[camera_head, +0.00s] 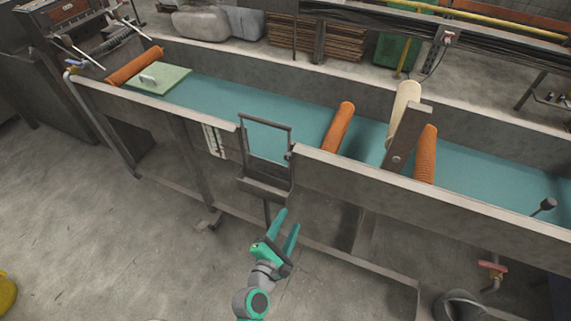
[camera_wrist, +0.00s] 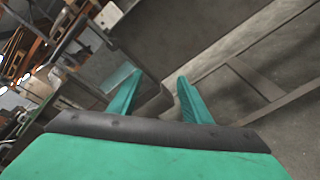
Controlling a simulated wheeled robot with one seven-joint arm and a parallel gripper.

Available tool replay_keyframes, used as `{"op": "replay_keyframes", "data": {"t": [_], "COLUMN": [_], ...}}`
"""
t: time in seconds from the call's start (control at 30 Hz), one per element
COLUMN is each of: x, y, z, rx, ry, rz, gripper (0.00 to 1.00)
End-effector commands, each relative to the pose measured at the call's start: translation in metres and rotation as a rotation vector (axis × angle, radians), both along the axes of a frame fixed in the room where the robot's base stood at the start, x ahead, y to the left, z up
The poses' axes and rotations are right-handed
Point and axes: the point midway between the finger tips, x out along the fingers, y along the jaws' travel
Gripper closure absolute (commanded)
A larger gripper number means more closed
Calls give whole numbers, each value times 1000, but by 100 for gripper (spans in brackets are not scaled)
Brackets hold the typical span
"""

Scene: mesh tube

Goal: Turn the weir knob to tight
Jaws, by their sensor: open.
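A grey metal weir frame (camera_head: 265,124) with an upright opening sits in the near wall of the long trough (camera_head: 340,180). A small dark knob (camera_head: 289,155) appears on the frame's right post; its setting is too small to read. My gripper (camera_head: 289,217) is in front of and below the frame, apart from it, with its green fingers spread and nothing between them. In the wrist view my gripper (camera_wrist: 160,76) points at the trough's grey metal side, and I cannot pick out the knob there.
Teal water (camera_head: 230,100) fills the trough, with orange rollers (camera_head: 338,128) across it. A black-ended lever (camera_head: 547,204) stands at the right. A red-handled valve (camera_head: 492,267) is below it. Trough legs and a lower rail (camera_head: 330,252) are near my gripper.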

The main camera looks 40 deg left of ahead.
Motion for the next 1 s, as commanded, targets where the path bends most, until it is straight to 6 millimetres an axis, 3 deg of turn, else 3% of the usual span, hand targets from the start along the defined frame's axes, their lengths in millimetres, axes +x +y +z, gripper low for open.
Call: {"op": "replay_keyframes", "data": {"t": [0.03, 0.1, 0.3, 0.57, 1.0], "x": [9, 18, 29, 42, 115], "y": [21, 41, 79, 92, 105], "z": [14, 30, 66, 77, 77], "rx": [-87, -212, -446, -513, -511], "ry": [-58, -132, -274, -315, -311], "rz": [19, 27, 22, 13, 8], "gripper": [56, 56, 56, 56, 56]}}
